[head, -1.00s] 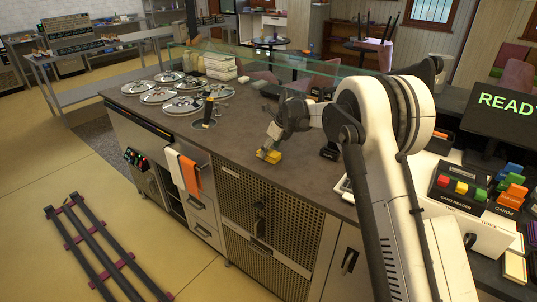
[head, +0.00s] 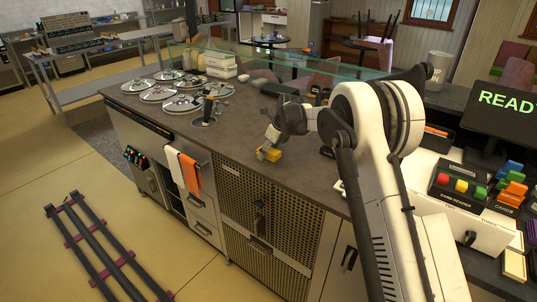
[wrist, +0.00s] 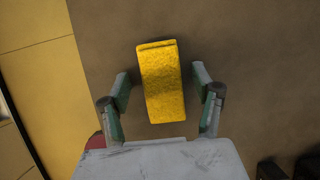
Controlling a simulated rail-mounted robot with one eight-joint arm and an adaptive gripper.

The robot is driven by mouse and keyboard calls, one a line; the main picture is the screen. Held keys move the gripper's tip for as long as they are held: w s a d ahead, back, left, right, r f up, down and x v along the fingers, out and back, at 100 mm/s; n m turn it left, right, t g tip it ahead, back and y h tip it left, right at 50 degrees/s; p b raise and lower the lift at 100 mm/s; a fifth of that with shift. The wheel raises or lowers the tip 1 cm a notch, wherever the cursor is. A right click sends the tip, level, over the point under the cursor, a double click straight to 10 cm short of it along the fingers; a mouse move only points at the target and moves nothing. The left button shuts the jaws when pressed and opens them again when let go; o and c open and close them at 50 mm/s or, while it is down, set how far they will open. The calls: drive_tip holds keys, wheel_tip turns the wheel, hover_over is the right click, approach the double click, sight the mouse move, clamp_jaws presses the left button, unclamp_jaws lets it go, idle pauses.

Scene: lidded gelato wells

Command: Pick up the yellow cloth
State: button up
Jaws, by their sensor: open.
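The yellow cloth (wrist: 161,82) is a folded, textured block on the dark counter. In the wrist view it lies upright in the picture between the two fingers of my gripper (wrist: 161,88). A gap of bare counter shows on each side of it, so the fingers look apart from it. In the head view the yellow cloth (head: 273,155) shows just below and beside my gripper (head: 265,149), close to the counter's front edge. My gripper is open and empty. The gripper hides part of the cloth in the head view.
The counter (head: 250,125) has round lidded wells (head: 183,103) at its far left. A white and an orange towel (head: 190,173) hang on its front. A card reader (head: 458,187) stands at the right. Dark objects (wrist: 275,168) lie at the lower right of the wrist view.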

drive_tip(key=c, duration=1.1)
drive_tip(key=shift+r+p, duration=0.2)
drive_tip(key=shift+p, duration=0.2)
drive_tip(key=r, duration=0.2)
drive_tip(key=r+b, duration=0.1)
drive_tip(key=r, duration=0.1)
drive_tip(key=shift+s+a+r, duration=0.15)
drive_tip(key=shift+s, duration=0.05)
drive_tip(key=s+a+r, duration=0.2)
drive_tip(key=s+a+r+b, duration=0.1)
drive_tip(key=s+a+r, duration=0.1)
drive_tip(key=s+a, duration=0.1)
drive_tip(key=s+a+r, duration=0.2)
drive_tip(key=s, duration=0.1)
drive_tip(key=shift+s+a+r, duration=0.15)
drive_tip(key=shift+s+r, duration=0.1)
drive_tip(key=shift+r, duration=0.05)
drive_tip(key=o, duration=0.3)
drive_tip(key=c, duration=0.7)
